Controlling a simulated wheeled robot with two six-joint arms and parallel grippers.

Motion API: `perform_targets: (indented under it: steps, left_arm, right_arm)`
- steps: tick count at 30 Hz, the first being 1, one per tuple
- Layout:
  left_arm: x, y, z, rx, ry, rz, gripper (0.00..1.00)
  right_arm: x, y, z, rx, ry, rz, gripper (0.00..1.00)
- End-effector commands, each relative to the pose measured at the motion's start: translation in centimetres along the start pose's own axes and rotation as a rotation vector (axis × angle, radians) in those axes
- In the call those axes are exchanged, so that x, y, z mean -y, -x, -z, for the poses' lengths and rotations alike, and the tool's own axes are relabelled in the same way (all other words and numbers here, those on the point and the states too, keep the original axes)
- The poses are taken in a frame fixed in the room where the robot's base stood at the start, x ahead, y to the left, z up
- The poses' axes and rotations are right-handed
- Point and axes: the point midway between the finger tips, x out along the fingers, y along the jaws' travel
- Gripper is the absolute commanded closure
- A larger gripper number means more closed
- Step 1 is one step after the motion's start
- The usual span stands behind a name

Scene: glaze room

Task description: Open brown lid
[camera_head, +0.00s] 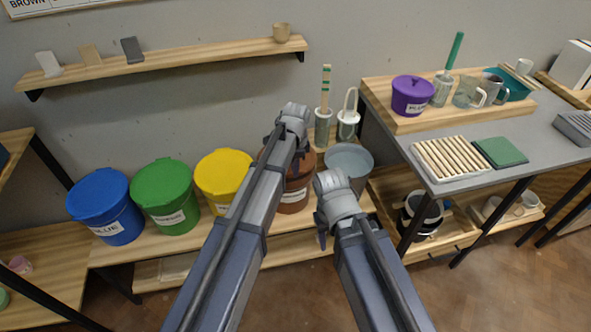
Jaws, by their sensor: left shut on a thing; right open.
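The brown bucket (294,200) stands on the low wooden shelf, right of the yellow bucket. Its brown lid (309,163) is largely hidden behind my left arm. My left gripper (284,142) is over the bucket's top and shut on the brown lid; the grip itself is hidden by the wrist. I cannot tell whether the lid is clear of the rim. My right gripper (321,228) is open and empty, in front and to the right of the brown bucket.
Blue (112,215), green (163,195) and yellow (223,176) lidded buckets stand left of it. A grey bucket (349,160) is close on the right, with two tool jars behind. A grey worktable (460,190) with pots and a board bounds the right side.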

Motion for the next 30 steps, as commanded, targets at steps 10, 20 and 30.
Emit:
perform_targets:
  steps: [10, 20, 30]
  left_arm:
    - [4.2, 6.7, 0.1, 0.001, 0.002, 0.004, 1.0]
    - [7.7, 9.5, -0.1, 0.003, 0.003, 0.007, 1.0]
    - [8.8, 10.2, -0.1, 0.004, 0.003, 0.007, 1.0]
  right_arm:
    - [-0.7, 6.9, -0.4, 0.0, -0.001, 0.0, 0.5]
    - [-0.9, 10.0, -0.6, 0.0, -0.001, 0.0, 0.5]
    - [-1.0, 10.8, -0.6, 0.0, -0.001, 0.0, 0.5]
